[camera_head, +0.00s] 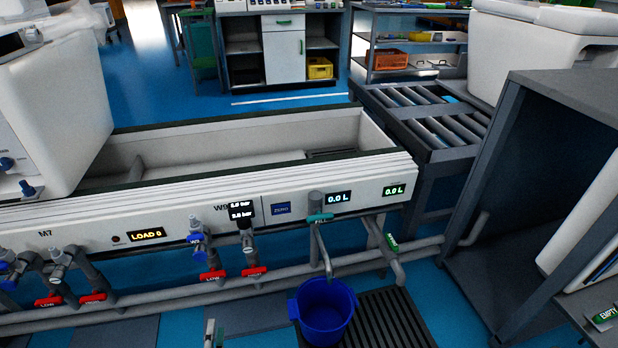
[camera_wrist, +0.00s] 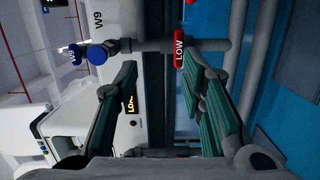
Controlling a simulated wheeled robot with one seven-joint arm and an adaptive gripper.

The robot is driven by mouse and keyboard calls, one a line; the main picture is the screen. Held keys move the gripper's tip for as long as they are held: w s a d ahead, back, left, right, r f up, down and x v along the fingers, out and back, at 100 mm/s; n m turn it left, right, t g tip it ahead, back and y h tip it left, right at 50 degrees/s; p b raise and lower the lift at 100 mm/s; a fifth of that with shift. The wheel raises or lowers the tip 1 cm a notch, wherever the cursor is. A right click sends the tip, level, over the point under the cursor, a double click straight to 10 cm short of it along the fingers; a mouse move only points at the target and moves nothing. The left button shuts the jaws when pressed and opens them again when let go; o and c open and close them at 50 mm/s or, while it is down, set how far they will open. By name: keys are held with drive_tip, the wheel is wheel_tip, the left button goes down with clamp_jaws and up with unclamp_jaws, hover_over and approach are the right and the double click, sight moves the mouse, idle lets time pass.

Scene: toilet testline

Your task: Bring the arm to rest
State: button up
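My gripper (camera_wrist: 158,72) shows in the wrist view with its two dark fingers and teal pads spread apart. I see nothing held between them. Beyond the fingers are the white test bench front, a red LOW valve handle (camera_wrist: 179,48) and a blue knob (camera_wrist: 97,54), seen sideways. The handle is beyond the fingertips; I cannot tell the exact gap. In the head view my arm is not clearly seen. The test bench (camera_head: 300,208) crosses the middle, with its red handles (camera_head: 213,275) and a teal FILL handle (camera_head: 320,218) on its pipes.
A blue bucket (camera_head: 323,312) stands on the floor by a dark grate (camera_head: 392,318), below the spouts. A grey pipe (camera_head: 150,308) runs along the bench front. A dark grey cabinet (camera_head: 535,190) stands at right, a roller conveyor (camera_head: 430,125) behind. Blue floor is open beyond the bench.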

drive_tip(key=w+d+r+m+g+h, duration=0.2)
drive_tip(key=w+d+r+m+h, duration=0.3)
drive_tip(key=r, duration=0.6)
drive_tip(key=w+d+r+m+g+h, duration=0.3)
drive_tip(key=w+d+r+h, duration=0.35)
drive_tip(key=r, duration=0.35)
drive_tip(key=s+d+r+m+g+h, duration=0.3)
drive_tip(key=d+r+m+g, duration=0.55)
drive_tip(key=d+r, duration=1.2)
drive_tip(key=s+d+r+m+g+y, duration=0.1)
drive_tip(key=s+d+r+g+y, duration=0.2)
drive_tip(key=s+d, duration=0.35)
drive_tip(key=s+d+r+m+g+y, duration=0.1)
drive_tip(key=s+d+r+g+y, duration=0.25)
drive_tip(key=s+d, duration=0.35)
drive_tip(key=s+a+t+y, duration=0.2)
drive_tip(key=s+y, duration=0.4)
drive_tip(key=s, duration=1.2)
wheel_tip(320, 180, up, 32)
drive_tip(key=t+p, duration=0.4)
drive_tip(key=p, duration=2.6)
drive_tip(key=shift+w+d, duration=0.25)
drive_tip(key=shift+d, duration=0.05)
drive_tip(key=shift+r, duration=0.1)
